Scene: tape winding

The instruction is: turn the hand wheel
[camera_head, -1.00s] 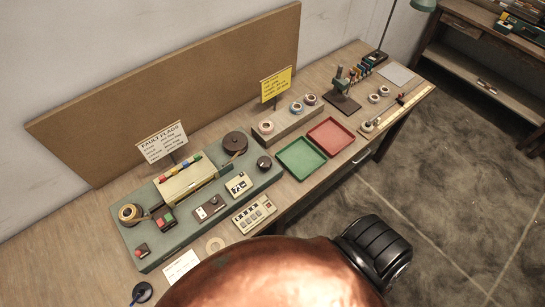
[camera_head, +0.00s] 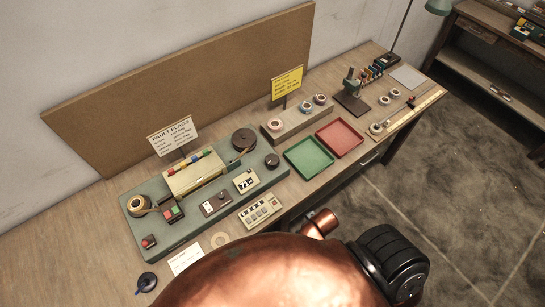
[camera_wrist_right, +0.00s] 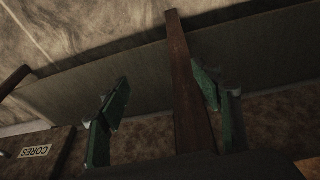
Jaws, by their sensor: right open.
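The winding machine (camera_head: 165,233) stands on the bench with a dark reel (camera_head: 243,140), a cream cover block and a tape roll (camera_head: 138,205) at its left end. A small dark round knob (camera_head: 272,160) sits at its right end; I cannot tell surely whether this is the hand wheel. My right gripper (camera_wrist_right: 162,97) shows in the right wrist view, its green fingers apart, with a brown wooden bar (camera_wrist_right: 187,85) visible between them; contact cannot be told. It is hidden in the head view. My left gripper is not in view.
Green tray (camera_head: 308,158) and red tray (camera_head: 340,138) lie right of the machine. A yellow sign (camera_head: 287,83) and a fault flags sign (camera_head: 172,135) stand behind. A box labelled CORES (camera_wrist_right: 35,152) shows at lower left of the wrist view. Floor is open at right.

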